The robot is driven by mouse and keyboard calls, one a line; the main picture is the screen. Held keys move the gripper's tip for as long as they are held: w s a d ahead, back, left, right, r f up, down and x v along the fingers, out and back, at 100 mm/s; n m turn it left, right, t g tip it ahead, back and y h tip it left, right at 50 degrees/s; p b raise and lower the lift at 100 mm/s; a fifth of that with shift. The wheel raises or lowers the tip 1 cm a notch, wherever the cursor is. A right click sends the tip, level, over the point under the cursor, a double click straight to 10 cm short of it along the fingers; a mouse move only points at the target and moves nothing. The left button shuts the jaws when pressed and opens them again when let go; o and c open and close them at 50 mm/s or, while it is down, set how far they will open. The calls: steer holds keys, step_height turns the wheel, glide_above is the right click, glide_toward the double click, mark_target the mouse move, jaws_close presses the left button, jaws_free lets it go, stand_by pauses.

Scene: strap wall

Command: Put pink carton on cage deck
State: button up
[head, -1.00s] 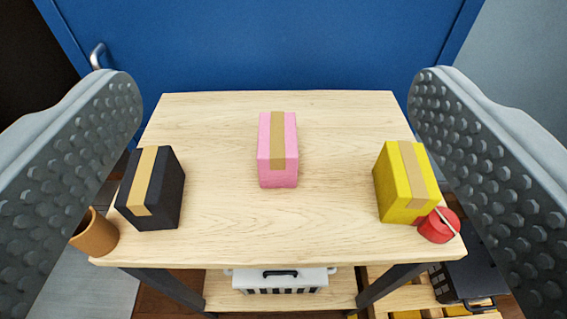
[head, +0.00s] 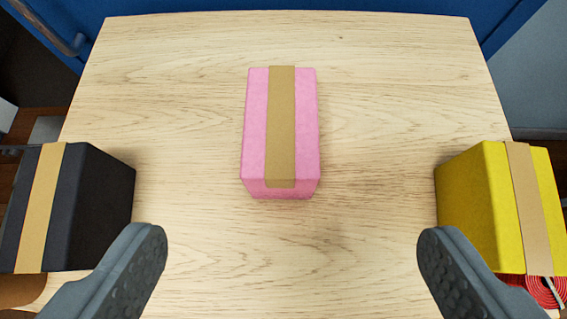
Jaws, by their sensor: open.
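The pink carton (head: 256,125) stands on the wooden table top, a little above the middle of the view, with a tan tape strip along its top. My gripper (head: 292,245) is open and empty. Its two grey studded fingers are wide apart at the lower left and lower right, on the near side of the carton and not touching it. The carton lies between the lines of the two fingers. I do not see a cage deck that I can make out in the view now.
A black carton (head: 103,205) with tan tape stands at the left, close to the left finger. A yellow carton (head: 465,205) stands at the right, close to the right finger, with a red roll (head: 535,288) beside it. The wooden table top (head: 390,80) is clear around the pink carton.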

mark_target(281, 138)
steer(key=x, duration=1.3)
steer(key=shift+s+f, duration=0.15)
steer(key=shift+f, duration=0.25)
steer(key=shift+a+f+x, duration=0.1)
steer(key=shift+a+x, duration=0.1)
steer(key=shift+x, duration=1.1)
steer(key=shift+a+f+x, duration=0.1)
steer(key=shift+a+x, duration=0.1)
steer(key=shift+x, duration=1.1)
steer(key=shift+s+r, duration=0.1)
steer(key=shift+s, duration=0.1)
steer(key=c, duration=1.4)
